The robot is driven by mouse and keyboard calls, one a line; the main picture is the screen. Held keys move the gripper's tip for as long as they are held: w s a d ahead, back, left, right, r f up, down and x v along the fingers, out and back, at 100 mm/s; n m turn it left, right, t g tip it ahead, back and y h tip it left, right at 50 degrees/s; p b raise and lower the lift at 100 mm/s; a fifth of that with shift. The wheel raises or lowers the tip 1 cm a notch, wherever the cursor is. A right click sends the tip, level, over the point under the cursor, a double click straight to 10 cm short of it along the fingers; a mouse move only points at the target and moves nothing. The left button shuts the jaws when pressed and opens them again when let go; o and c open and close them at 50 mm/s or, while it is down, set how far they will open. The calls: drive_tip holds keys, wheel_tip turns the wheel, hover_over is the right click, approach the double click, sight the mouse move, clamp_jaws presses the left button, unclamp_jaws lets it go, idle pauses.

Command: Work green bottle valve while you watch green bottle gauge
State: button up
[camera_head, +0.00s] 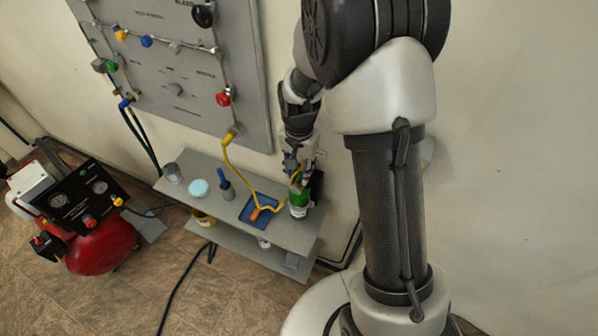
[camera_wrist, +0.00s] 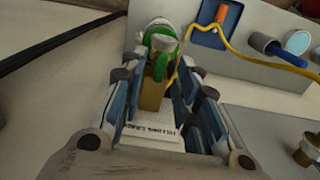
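The green bottle (camera_head: 299,205) stands at the right end of the grey shelf, with a pale label on its front. My gripper (camera_head: 304,166) is just above it, pointing down. In the wrist view the bottle's green top (camera_wrist: 158,57) lies beyond and between the fingertips of my gripper (camera_wrist: 163,85). A brass-coloured block (camera_wrist: 152,92) shows between the fingers. The fingers stand apart with gaps beside the block, so they look open. A small grey round part sits on the green top; I cannot tell if it is the gauge. No gauge reading is legible.
A yellow hose (camera_head: 226,160) runs from the wall panel (camera_head: 180,85) to the bottle area. A blue tray (camera_head: 258,207) with an orange item is close left of the bottle. Cups and a blue-handled tool share the shelf (camera_head: 230,222). A red compressor (camera_head: 100,245) stands at left.

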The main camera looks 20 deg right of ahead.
drive_tip(key=shift+f, duration=0.55)
clamp_jaws()
